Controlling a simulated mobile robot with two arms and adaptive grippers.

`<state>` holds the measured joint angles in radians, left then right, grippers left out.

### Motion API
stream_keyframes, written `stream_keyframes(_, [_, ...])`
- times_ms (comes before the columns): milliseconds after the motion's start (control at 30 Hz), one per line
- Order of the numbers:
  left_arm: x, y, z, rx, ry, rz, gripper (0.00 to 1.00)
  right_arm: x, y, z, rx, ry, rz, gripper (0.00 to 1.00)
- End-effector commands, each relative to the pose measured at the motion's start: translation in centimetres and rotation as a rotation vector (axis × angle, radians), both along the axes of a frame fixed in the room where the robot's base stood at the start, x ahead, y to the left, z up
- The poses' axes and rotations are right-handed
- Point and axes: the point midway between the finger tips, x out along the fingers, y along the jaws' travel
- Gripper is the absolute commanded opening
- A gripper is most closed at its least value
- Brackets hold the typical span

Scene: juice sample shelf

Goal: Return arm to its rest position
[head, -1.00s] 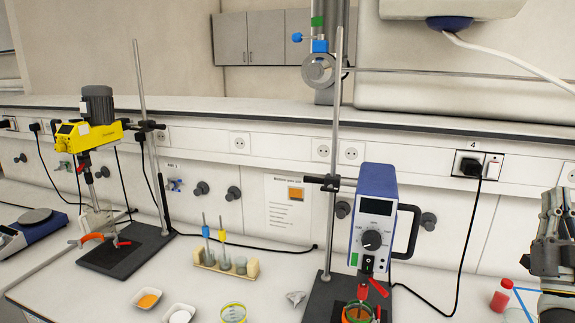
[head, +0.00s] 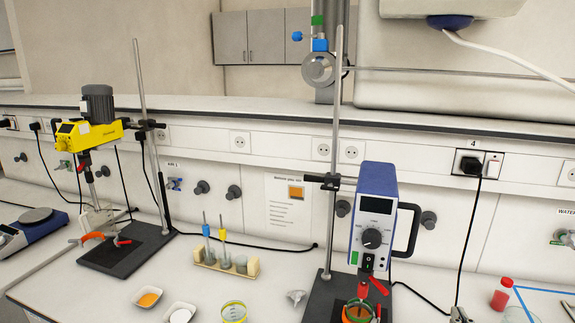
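My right gripper (head: 460,315) shows only as a small grey tip at the bottom edge of the head view, right of the blue-fronted stirrer's base. The rest of it is cut off below the frame, so I cannot tell whether it is open or shut or holds anything. My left gripper and arm are not in view.
A blue stirrer (head: 374,215) stands on a dark base over an orange-filled vessel (head: 358,311). A yellow stirrer (head: 88,134), a pipette rack (head: 226,263), small bowls (head: 148,298), a yellow-banded beaker (head: 233,312) and a red bottle (head: 500,295) also occupy the bench.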

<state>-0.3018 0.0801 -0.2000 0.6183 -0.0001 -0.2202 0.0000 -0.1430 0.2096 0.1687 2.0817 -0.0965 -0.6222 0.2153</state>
Motion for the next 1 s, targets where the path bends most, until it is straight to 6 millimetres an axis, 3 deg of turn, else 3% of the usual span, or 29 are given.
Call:
stream_keyframes(33, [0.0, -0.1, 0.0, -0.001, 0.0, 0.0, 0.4, -1.9, 1.8, -2.5, 0.014, 0.102, 0.018, 0.0])
stream_keyframes(100, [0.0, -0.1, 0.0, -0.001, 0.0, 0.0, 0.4, -4.8, 4.2, -5.7, 0.029, 0.248, 0.044, 0.0])
stream_keyframes(200, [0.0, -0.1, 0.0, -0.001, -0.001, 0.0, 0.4, -9.5, 7.4, -9.5, 0.048, 0.449, 0.086, 0.0])
stream_keyframes(300, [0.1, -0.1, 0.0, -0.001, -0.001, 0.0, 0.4, -14.0, 10.0, -12.0, 0.063, 0.617, 0.131, 0.0])
stream_keyframes(500, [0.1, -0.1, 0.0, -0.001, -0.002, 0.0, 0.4, -21.5, 13.7, -14.5, 0.084, 0.866, 0.209, 0.0])
stream_keyframes(700, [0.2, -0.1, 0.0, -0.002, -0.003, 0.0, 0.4, -28.0, 16.4, -15.2, 0.1, 1.065, 0.284, 0.0])
stream_keyframes(1000, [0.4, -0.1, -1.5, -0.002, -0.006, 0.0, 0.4, -26.5, 16.6, -23.7, 0.099, 1.095, 0.282, 0.0])
